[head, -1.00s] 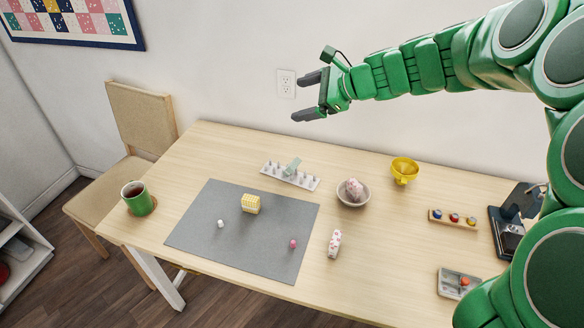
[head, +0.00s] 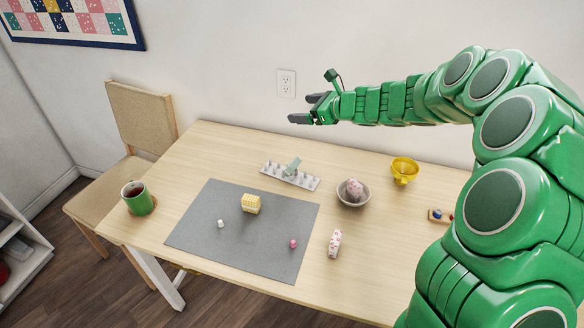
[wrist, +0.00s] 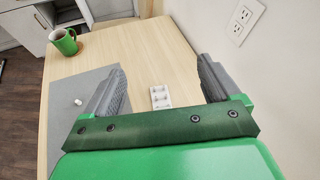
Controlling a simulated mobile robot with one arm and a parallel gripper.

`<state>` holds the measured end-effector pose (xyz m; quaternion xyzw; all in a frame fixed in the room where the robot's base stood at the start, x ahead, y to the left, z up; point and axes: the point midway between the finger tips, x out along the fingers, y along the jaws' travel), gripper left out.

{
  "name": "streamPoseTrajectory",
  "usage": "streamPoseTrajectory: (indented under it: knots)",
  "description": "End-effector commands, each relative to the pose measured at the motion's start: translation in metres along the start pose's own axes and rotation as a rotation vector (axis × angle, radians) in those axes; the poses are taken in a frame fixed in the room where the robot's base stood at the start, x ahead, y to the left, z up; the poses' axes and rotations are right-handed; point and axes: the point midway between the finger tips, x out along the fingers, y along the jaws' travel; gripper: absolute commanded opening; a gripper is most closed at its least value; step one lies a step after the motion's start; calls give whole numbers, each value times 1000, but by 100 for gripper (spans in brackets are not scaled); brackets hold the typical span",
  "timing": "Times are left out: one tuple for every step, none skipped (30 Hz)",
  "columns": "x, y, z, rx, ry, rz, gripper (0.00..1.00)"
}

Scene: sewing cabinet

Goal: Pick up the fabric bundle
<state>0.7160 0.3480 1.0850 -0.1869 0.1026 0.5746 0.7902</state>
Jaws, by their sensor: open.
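Several things could be the fabric bundle. A yellow patterned block-shaped bundle (head: 250,203) sits on the grey mat (head: 200,225). A pink patterned rounded bundle (head: 354,189) sits in a small bowl (head: 353,202) right of the mat. A white-and-pink patterned roll (head: 334,243) lies on the bare table right of the mat. My gripper (head: 305,108) is open and empty, high above the table's back near the wall. In the wrist view its two fingers (wrist: 160,78) are spread apart, with bare table beyond; none of the three bundles shows there.
A white pegged rack (head: 290,177) stands behind the mat and shows below my gripper in the wrist view (wrist: 160,97). A yellow funnel-like cup (head: 404,171) is at the back right. A green mug (head: 138,198) stands at the left. Small white (head: 220,223) and pink (head: 293,244) pieces lie on the mat.

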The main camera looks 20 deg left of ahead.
Motion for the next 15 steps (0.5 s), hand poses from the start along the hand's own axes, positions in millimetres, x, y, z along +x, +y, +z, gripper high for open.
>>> streamPoseTrajectory:
  knots:
    - [6, 4, -12, 5, 1, 4, 89]
    - [8, 5, -18, 6, 0, 3, 89]
    - [11, 6, -26, 6, -1, 2, 89]
    - [14, 7, -32, 5, 0, 2, 89]
    - [17, 9, -40, 5, 0, 2, 89]
    - [21, 11, -50, 5, 0, 2, 89]
    - [24, 12, -57, 4, 1, 2, 89]
    - [28, 14, -66, 5, 2, 2, 89]
    - [33, 16, -80, 6, 3, 2, 89]
    - [37, 18, -89, 7, 3, 1, 89]
    - [41, 20, -98, 6, 3, 1, 89]
    - [46, 23, -111, 4, 3, 2, 89]
    - [50, 24, -121, 5, 3, 1, 89]
    - [54, 26, -131, 6, 4, 2, 89]
    - [59, 29, -143, 5, 4, 1, 89]
